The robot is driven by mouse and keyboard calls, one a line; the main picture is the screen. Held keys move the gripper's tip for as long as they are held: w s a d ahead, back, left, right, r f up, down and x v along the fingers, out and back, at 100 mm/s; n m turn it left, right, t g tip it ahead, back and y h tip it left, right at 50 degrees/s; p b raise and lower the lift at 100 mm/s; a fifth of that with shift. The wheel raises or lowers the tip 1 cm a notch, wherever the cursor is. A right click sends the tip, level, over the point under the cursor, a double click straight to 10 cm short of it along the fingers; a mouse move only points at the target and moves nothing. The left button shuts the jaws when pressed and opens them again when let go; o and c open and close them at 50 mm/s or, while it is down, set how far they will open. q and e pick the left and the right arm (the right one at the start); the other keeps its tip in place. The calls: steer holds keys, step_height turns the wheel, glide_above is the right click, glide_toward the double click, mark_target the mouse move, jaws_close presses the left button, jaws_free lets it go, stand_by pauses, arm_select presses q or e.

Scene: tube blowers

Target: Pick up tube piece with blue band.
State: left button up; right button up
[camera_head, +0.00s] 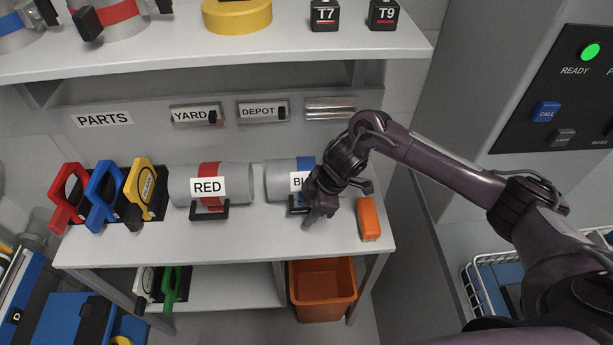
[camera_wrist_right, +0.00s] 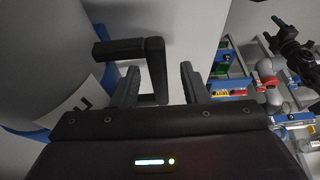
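The tube piece with the blue band (camera_head: 283,177) lies on the shelf, grey, with a label partly hidden by my right gripper. My right gripper (camera_head: 312,212) is at its front right, by its black handle. In the right wrist view, the gripper (camera_wrist_right: 160,85) is open, with its fingers on either side of the bar of the black handle (camera_wrist_right: 157,65). Gaps show beside the bar. The blue band (camera_wrist_right: 22,132) and tube (camera_wrist_right: 45,50) fill the left there. A dark jointed shape at the upper right there may be my left arm; its fingers are not clear.
The RED tube (camera_head: 238,183) lies left of the blue-band tube. An orange block (camera_head: 368,219) stands close right of my gripper. Red, blue and yellow clamps (camera_head: 146,190) stand at left. An orange bin (camera_head: 323,310) is below. An upper shelf (camera_head: 290,48) overhangs.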

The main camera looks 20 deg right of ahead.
steer(key=shift+f, duration=0.1)
steer(key=shift+c, duration=0.4)
jaws_close()
steer(key=shift+w, duration=0.1)
